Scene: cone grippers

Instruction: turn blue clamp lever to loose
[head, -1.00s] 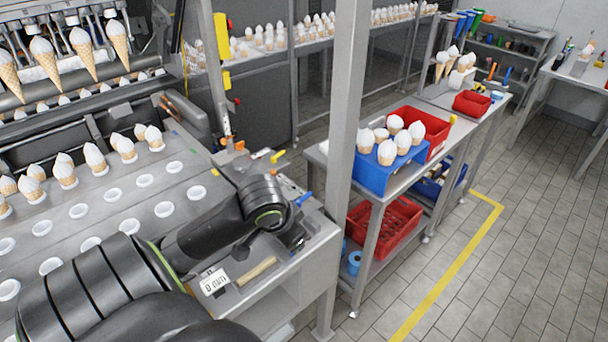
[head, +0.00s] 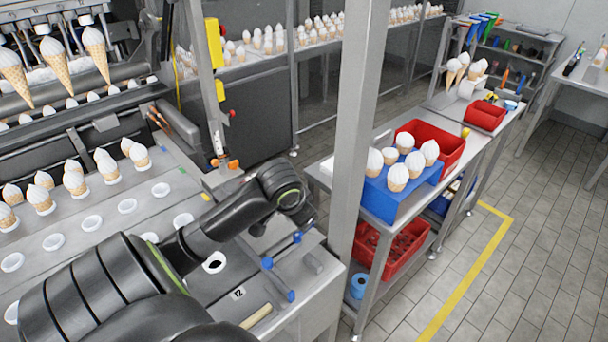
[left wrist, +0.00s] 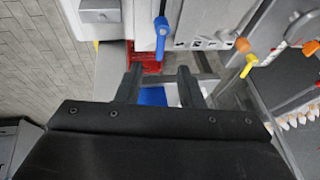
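Blue lever parts show on the bench corner in the head view: one (head: 291,296) near the front edge, and others beside it towards my arm. I cannot tell which is the clamp lever. In the left wrist view a blue lever (left wrist: 162,30) stands out from a pale block, ahead of the fingers and near the top of the picture. My left gripper (left wrist: 160,86) is open and empty, its two dark fingers apart and not touching the lever. In the head view the wrist is above the bench, with the fingers mostly hidden. My right gripper is not in view.
A grey post (head: 356,130) rises close to the right of my left wrist. Beyond it are a blue box (head: 398,200) with cones and a red bin (head: 452,148). Orange knobs (head: 233,164) and a yellow lever (left wrist: 248,65) are near the bench fittings. The right floor is open.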

